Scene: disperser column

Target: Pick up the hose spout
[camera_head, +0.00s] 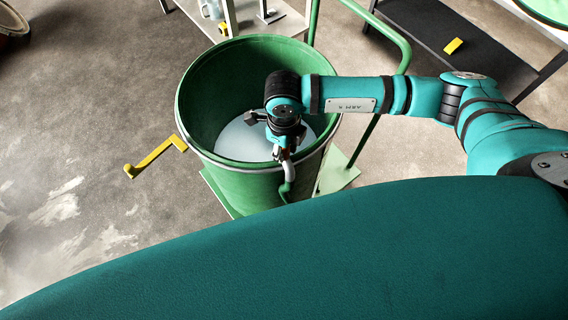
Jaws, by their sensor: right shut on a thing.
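The hose spout (289,172), a curved piece with a pale grey upper part and a green lower end, hangs at the near rim of a green drum (235,183). My right arm reaches in from the right across the drum. My right gripper (282,150) points down just inside the near rim and is shut on the top of the hose spout. The fingers partly hide the grip. I cannot tell whether the spout touches the drum wall. My left gripper is out of view.
The drum holds pale liquid and stands on a green wheeled base (338,172) with a tall green handle (402,45). A dark bench (450,42) is back right, a light table (272,24) behind.

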